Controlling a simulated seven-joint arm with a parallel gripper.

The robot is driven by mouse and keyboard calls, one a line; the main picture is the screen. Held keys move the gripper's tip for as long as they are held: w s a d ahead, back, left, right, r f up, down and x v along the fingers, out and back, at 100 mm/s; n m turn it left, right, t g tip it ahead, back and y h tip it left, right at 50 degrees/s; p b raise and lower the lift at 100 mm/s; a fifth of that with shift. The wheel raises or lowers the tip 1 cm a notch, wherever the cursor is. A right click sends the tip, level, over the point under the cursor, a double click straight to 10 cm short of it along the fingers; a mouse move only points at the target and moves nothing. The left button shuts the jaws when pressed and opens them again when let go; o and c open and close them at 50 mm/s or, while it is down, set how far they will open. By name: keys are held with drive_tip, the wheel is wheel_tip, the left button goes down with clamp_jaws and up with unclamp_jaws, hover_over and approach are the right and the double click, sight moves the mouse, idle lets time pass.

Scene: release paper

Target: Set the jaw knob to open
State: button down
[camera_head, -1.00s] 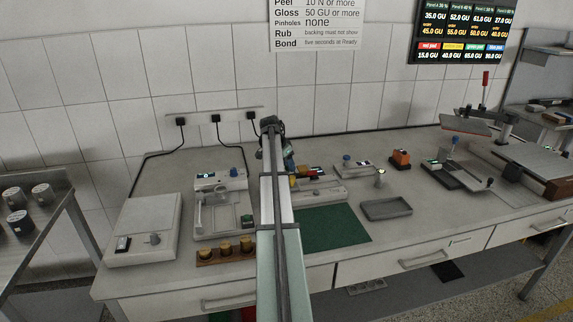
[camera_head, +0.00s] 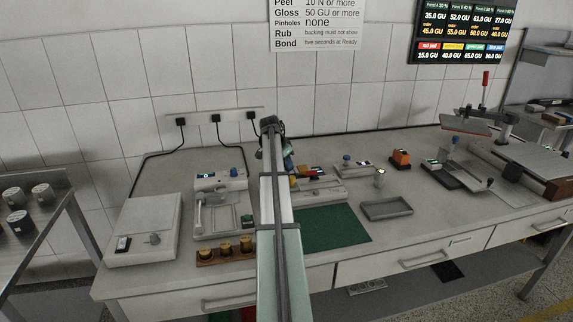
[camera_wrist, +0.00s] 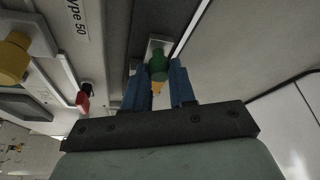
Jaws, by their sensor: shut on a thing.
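The jaw knob looks to be the green knob (camera_wrist: 159,64) with a yellow pointer, on a small pale plate in the wrist view. The pointer faces toward my wrist camera. My gripper (camera_wrist: 158,72) has its two blue fingers on either side of the knob, shut on it. In the head view my gripper (camera_head: 288,163) is at the back of the bench, mostly hidden behind my arm, and the knob cannot be made out there.
A device labelled "ype 50" (camera_wrist: 78,18) lies left in the wrist view, with a yellow knob (camera_wrist: 13,60) and a red tip (camera_wrist: 82,100). In the head view, a green mat (camera_head: 325,228) and grey tray (camera_head: 386,208) lie in front on the bench.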

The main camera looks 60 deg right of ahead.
drive_tip(key=shift+w+a, duration=0.1)
drive_tip(key=shift+w+a, duration=1)
drive_tip(key=c, duration=0.9)
unclamp_jaws()
drive_tip(key=shift+r, duration=0.1)
drive_tip(key=v, duration=1.3)
drive_tip(key=shift+r, duration=0.3)
